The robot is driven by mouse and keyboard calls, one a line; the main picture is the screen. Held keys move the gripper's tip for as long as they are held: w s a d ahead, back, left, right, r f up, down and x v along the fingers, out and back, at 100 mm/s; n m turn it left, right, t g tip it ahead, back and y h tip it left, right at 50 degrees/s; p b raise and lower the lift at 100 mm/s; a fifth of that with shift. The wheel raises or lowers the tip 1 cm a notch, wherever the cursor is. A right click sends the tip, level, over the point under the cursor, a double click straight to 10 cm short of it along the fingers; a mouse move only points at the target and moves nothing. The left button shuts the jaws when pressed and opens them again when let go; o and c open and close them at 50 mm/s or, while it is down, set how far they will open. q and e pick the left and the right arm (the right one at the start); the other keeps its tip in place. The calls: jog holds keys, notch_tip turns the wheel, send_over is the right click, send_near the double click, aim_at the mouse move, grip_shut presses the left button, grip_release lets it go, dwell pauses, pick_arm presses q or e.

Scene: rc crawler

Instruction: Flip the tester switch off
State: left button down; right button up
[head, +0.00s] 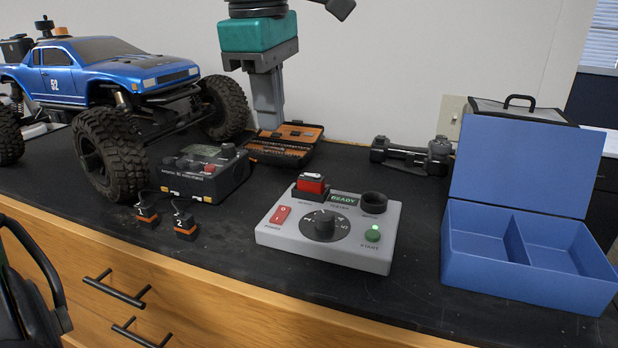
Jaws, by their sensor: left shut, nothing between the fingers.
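The grey tester (275,240) stands on the black bench top in the middle of the head view. Its red rocker switch (281,215), above the word POWER, is at the left of its face; I cannot tell which way it is tilted. The display (344,199) reads READY, and a green button (372,234) glows at the right. A black dial and a socket holding a red block (311,184) are also on it. My left gripper (269,122) points down, shut and empty, behind and left of the tester in the picture.
A blue truck (70,72), a dark control box (203,176) and two small packs (185,227) are on the left. An orange-lined case (285,148) and a dark stand (410,155) are behind the tester. A blue two-compartment box (528,280) stands right. Bench before the tester is clear.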

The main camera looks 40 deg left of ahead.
aim_at(285, 210)
pick_arm(q)
jog(key=shift+w, duration=0.4)
pick_arm(e)
jog(key=shift+w, duration=0.35)
pick_arm(q)
jog(key=shift+s, duration=0.1)
pick_arm(e)
jog(key=shift+s+f, duration=0.1)
jog(key=shift+s, duration=0.1)
pick_arm(q)
jog(key=f, duration=0.4)
jog(key=w+f, duration=0.1)
jog(key=f, duration=0.8)
jog(key=shift+w+a+f, duration=0.25)
jog(key=shift+w+f, duration=0.1)
jog(key=shift+f, duration=0.05)
pick_arm(e)
jog(key=shift+f, duration=0.2)
pick_arm(q)
jog(key=shift+f+b, duration=0.1)
jog(key=shift+b, duration=0.2)
pick_arm(e)
jog(key=shift+w+f, duration=0.1)
